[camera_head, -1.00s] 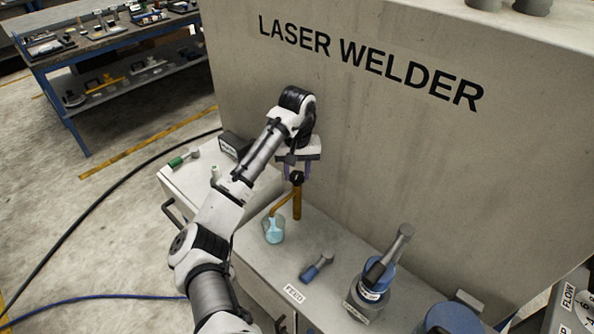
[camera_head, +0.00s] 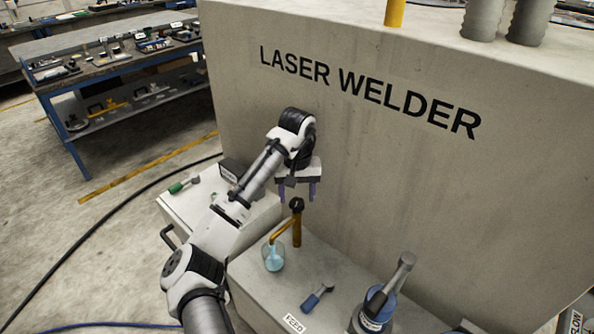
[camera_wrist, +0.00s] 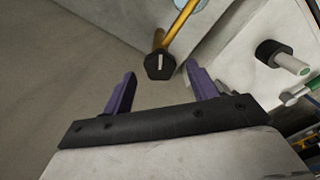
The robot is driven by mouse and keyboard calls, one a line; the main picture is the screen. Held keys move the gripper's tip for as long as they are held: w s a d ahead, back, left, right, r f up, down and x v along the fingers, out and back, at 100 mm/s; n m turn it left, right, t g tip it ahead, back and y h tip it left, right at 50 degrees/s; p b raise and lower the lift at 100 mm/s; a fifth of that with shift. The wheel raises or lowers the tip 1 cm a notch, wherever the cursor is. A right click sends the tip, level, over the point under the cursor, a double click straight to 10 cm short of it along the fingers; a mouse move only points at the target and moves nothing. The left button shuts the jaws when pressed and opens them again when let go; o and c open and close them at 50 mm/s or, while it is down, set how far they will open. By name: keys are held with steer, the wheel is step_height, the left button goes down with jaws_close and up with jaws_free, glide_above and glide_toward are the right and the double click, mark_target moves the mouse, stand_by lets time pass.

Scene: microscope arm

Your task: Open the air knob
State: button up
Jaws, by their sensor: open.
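The air knob appears to be the black knob (camera_head: 296,204) on top of an upright brass-coloured pipe (camera_head: 297,230). A side spout from the pipe reaches into a glass vessel of blue liquid (camera_head: 274,257). My gripper (camera_head: 298,198) is open and empty, its two purple fingers pointing down just above the knob. In the wrist view the knob (camera_wrist: 160,65) has a white mark on its face. It lies beyond and between the spread fingertips of my gripper (camera_wrist: 160,78), apart from both.
The laser welder's tall grey wall (camera_head: 370,160) stands close behind the pipe. A green-handled item (camera_head: 183,185) lies on the left cabinet top.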

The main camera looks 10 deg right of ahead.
mark_target(297, 202)
step_height(297, 202, up, 12)
steer(key=shift+b, duration=0.45)
